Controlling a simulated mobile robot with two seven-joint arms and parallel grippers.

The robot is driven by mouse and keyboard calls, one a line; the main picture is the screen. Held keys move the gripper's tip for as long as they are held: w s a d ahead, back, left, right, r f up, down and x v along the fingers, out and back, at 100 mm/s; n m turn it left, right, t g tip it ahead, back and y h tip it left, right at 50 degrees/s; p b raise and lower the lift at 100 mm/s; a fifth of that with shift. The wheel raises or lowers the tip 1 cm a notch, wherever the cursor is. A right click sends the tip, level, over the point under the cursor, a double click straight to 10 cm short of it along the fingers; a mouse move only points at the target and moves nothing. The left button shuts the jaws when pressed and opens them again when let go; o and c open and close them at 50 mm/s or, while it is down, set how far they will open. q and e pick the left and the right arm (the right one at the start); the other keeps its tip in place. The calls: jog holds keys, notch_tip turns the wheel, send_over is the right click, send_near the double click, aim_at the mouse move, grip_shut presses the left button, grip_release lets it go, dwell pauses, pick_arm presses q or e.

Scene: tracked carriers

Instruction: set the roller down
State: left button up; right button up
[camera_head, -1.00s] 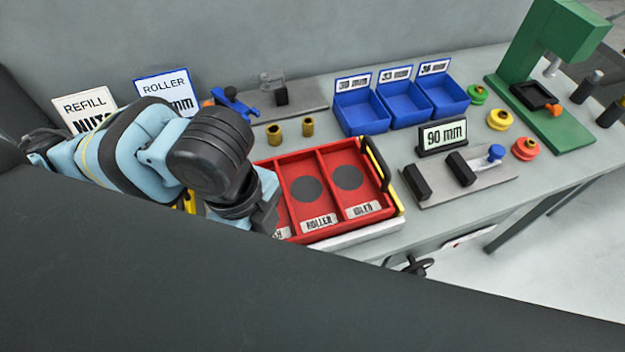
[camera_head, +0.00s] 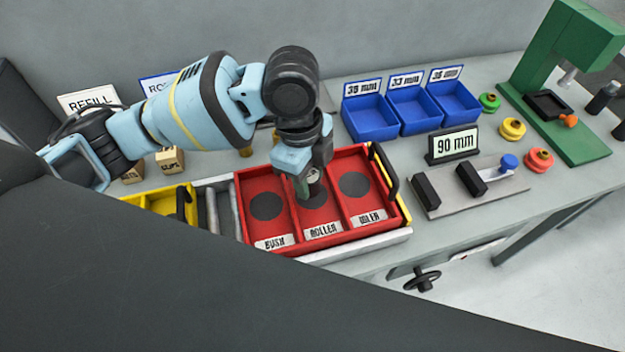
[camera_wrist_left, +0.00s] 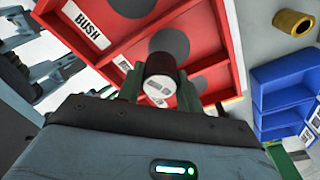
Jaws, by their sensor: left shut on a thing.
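The roller (camera_wrist_left: 160,78), a short dark cylinder with a pale labelled end, is held between the fingers of my left gripper (camera_wrist_left: 160,88). In the head view my left gripper (camera_head: 305,184) is over the middle compartment of the red tray (camera_head: 371,227), which carries the ROLLER label (camera_head: 323,230). The roller is mostly hidden there by the gripper. I cannot tell whether it touches the tray floor. Dark round spots mark the BUSH, ROLLER and IDLER compartments. My right gripper is not in view.
A yellow tray (camera_head: 160,203) lies left of the red tray. Blue bins (camera_head: 371,122) stand behind it on the right. A 90 mm sign (camera_head: 453,145), a grey fixture plate (camera_head: 480,193) and a green press (camera_head: 560,60) are farther right. The BUSH and IDLER compartments are empty.

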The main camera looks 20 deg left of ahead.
aim_at(312, 183)
pick_arm(q)
jog(key=shift+w+f, duration=0.15)
jog(key=shift+w, duration=0.35)
jog(key=shift+f, duration=1.6)
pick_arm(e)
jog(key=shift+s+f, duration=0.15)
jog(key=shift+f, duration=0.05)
pick_arm(q)
jog(key=o, duration=1.1)
jog(key=shift+f, duration=0.15)
jog(key=shift+c, duration=0.2)
jog(key=r, duration=0.7)
jog(key=a+r+p, duration=0.1)
jog(key=r, duration=0.3)
jog(key=shift+w+a+r, duration=0.1)
jog(key=shift+r, duration=0.55)
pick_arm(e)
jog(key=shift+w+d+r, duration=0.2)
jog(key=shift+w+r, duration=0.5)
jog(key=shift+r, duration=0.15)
